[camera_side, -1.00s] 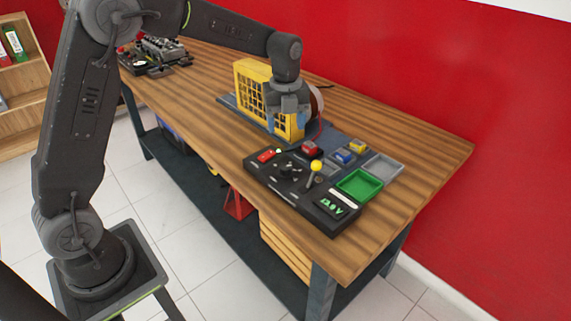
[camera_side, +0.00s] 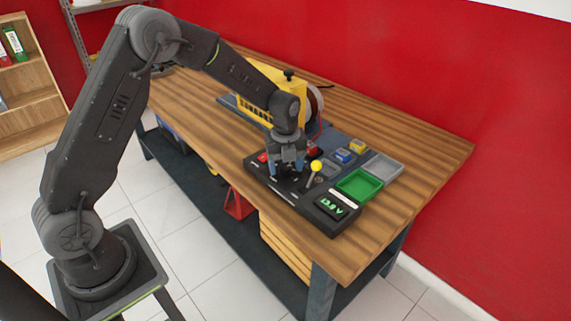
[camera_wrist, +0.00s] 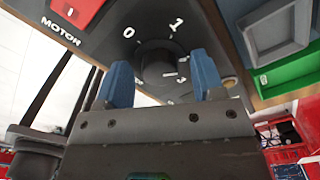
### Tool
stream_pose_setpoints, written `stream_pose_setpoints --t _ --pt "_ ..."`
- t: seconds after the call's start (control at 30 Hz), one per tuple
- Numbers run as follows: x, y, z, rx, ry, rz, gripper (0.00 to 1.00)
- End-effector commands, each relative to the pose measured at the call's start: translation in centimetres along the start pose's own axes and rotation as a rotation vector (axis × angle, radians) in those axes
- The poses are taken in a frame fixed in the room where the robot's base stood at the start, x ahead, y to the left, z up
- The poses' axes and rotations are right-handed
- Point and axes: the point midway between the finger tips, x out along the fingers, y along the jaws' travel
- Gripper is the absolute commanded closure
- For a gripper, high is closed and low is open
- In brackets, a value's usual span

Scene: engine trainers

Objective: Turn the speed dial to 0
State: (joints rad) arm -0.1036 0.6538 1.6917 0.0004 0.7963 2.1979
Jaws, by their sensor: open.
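The black speed dial (camera_wrist: 155,58) shows in the wrist view between my fingertips, with white marks 0 and 1 printed around it. More marks to its right are partly covered, and I cannot tell where its pointer stands. My gripper (camera_wrist: 161,66) is open, with one blue fingertip on each side of the dial; I cannot tell if they touch it. In the side view my gripper (camera_side: 287,172) is low over the black control panel (camera_side: 296,200) and hides the dial.
A yellow-knobbed lever (camera_side: 315,167) stands close to the right of my gripper. A red motor switch (camera_wrist: 76,11) is on the panel. A green tray (camera_side: 359,184) and a grey tray (camera_side: 383,166) lie to the right. A yellow machine (camera_side: 256,95) stands behind.

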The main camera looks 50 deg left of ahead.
Motion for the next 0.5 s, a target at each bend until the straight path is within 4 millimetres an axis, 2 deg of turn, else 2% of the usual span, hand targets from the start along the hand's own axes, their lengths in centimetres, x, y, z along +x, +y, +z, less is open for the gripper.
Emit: stream_pose_setpoints --t 0.1,0.5 --pt "-0.01 0.00 0.00 0.000 0.000 0.000 0.38" --pt "-0.06 -0.01 0.00 0.000 0.000 0.000 0.76"
